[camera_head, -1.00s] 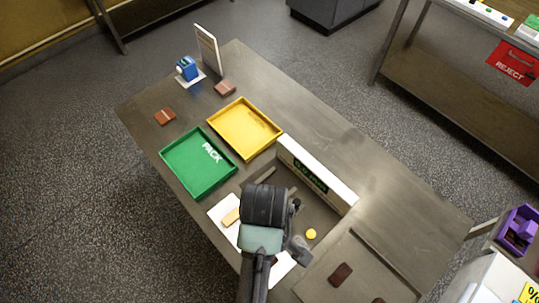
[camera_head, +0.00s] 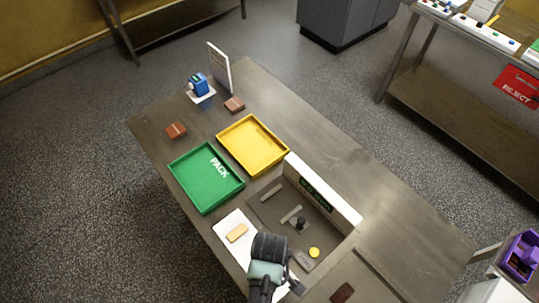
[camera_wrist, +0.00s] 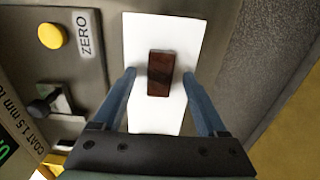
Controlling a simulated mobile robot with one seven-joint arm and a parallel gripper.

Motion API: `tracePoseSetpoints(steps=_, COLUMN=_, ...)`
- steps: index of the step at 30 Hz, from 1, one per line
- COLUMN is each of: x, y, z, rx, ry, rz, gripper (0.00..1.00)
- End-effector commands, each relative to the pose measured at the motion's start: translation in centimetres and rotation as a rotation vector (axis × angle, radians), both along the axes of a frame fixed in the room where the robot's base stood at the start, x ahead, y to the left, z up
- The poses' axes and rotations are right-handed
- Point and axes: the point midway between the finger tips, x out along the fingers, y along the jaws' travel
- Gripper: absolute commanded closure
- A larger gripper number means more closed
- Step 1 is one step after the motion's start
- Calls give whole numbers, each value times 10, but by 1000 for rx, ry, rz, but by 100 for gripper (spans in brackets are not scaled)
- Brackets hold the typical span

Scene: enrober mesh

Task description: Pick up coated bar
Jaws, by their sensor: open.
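A dark brown coated bar (camera_wrist: 160,86) lies on a white sheet (camera_wrist: 139,27) in the wrist view. My gripper (camera_wrist: 160,75) is open, with one blue finger on each side of the bar and a visible gap to it. I cannot tell how far above the sheet the fingertips are. In the head view my arm covers the near end of the white sheet (camera_head: 224,222), and this bar is hidden there.
A tan bar (camera_head: 237,232) lies on the sheet's far end. A green PACK tray (camera_head: 190,181) and a yellow tray (camera_head: 252,146) stand beyond. A gauge with a yellow button (camera_head: 314,252) adjoins the sheet. Another brown bar (camera_head: 343,292) lies at the front.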

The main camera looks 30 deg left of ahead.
Motion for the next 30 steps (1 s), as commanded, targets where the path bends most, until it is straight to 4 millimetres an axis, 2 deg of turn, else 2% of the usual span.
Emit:
tracePoseSetpoints(steps=7, x=0, y=0, z=-2, rx=0, ry=0, rz=0, gripper=25)
tracePoseSetpoints(steps=8, x=0, y=0, z=-2, rx=0, ry=0, rz=0, gripper=29)
tracePoseSetpoints(steps=18, x=0, y=0, z=-2, rx=0, ry=0, rz=0, gripper=90)
tracePoseSetpoints(steps=30, x=1, y=0, z=5, rx=1, ry=-1, rz=0, gripper=92)
